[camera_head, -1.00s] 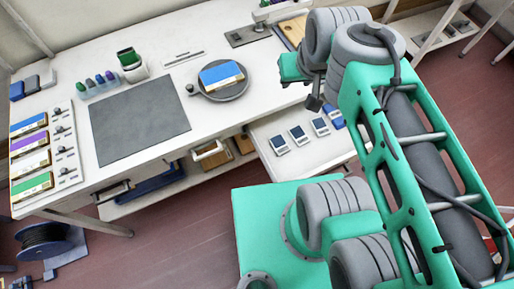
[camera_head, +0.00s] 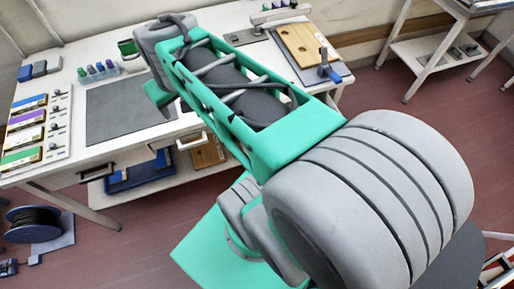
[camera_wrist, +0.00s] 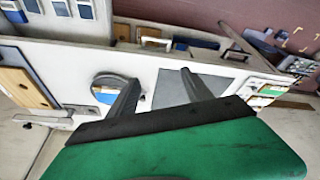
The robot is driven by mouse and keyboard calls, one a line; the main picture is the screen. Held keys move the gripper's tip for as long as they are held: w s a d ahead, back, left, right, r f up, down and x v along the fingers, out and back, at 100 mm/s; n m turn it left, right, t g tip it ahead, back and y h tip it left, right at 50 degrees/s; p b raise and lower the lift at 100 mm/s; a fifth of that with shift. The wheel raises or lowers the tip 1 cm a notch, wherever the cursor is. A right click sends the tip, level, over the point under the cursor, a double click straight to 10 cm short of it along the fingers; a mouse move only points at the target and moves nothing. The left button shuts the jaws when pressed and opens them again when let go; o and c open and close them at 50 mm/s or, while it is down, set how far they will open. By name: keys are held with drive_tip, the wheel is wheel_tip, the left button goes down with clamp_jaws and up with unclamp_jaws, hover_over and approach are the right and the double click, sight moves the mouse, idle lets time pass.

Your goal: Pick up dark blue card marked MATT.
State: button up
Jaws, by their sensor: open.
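I cannot make out a dark blue card marked MATT, and no lettering is readable. In the wrist view several small pale cards with dark patches (camera_wrist: 60,8) lie at the top left, cut by the picture edge. My gripper (camera_wrist: 159,80) shows in the wrist view with its two dark fingers spread and nothing between them. It is above the white table (camera_wrist: 146,72), apart from those cards. In the head view my arm hides the gripper and the place where the cards lie.
A round dark plate with a blue-and-white block (camera_wrist: 104,88) is partly behind the left finger. A grey mat (camera_head: 125,110) lies on the table. A wooden board (camera_head: 300,44) and a blue-handled tool (camera_head: 325,68) lie at the right end.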

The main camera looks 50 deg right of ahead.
drive_tip(key=shift+o, duration=1.4)
drive_tip(key=s+d+f+m+g+b, duration=0.2)
drive_tip(key=d+f+b, duration=0.4)
drive_tip(key=d+f, duration=0.8)
wheel_tip(320, 180, down, 4)
drive_tip(key=shift+s+d+f+m+b, duration=0.1)
drive_tip(key=shift+s+d+m+b, duration=0.2)
drive_tip(key=shift+d+b, duration=0.1)
drive_tip(key=shift+o, duration=0.5)
drive_tip(key=shift+m+g+y, duration=0.5)
drive_tip(key=shift+m+g, duration=0.3)
drive_tip(key=s+d+f+b, duration=0.1)
drive_tip(key=s+d+f, duration=0.1)
drive_tip(key=d+f, duration=0.1)
drive_tip(key=s+d+f+b, duration=0.1)
drive_tip(key=s+d+f, duration=0.1)
drive_tip(key=d+f, duration=0.1)
drive_tip(key=s+d+f+b, duration=0.1)
drive_tip(key=s+d+f, duration=0.2)
drive_tip(key=f, duration=0.2)
drive_tip(key=shift+s+f+b, duration=0.1)
drive_tip(key=shift+b, duration=0.3)
drive_tip(key=f, duration=0.5)
drive_tip(key=s+f, duration=0.1)
drive_tip(key=f, duration=0.1)
drive_tip(key=shift+a+f+p, duration=0.2)
drive_tip(key=shift+p, duration=0.2)
